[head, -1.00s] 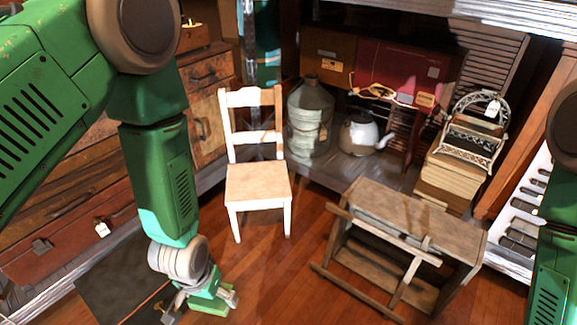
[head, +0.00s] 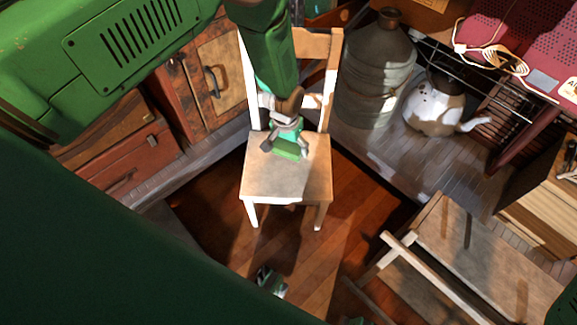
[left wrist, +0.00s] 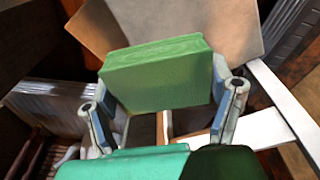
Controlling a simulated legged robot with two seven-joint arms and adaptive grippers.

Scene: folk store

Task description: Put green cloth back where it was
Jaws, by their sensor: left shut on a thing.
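My left gripper (head: 285,143) is shut on the green cloth (head: 288,150), a small folded block. In the head view they overlap the seat of the white wooden chair (head: 300,180), near the backrest. I cannot tell whether the cloth touches the seat. In the left wrist view the cloth (left wrist: 155,75) sits between the two fingers of the left gripper (left wrist: 163,92), with the pale chair seat (left wrist: 190,28) beyond it.
A wooden bench (head: 480,240) lies at the lower right. Behind the chair stand a grey metal can (head: 372,85) and a worn white kettle (head: 432,108). Wooden drawers (head: 120,160) are at the left. Some floor (head: 375,185) is clear between chair and bench.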

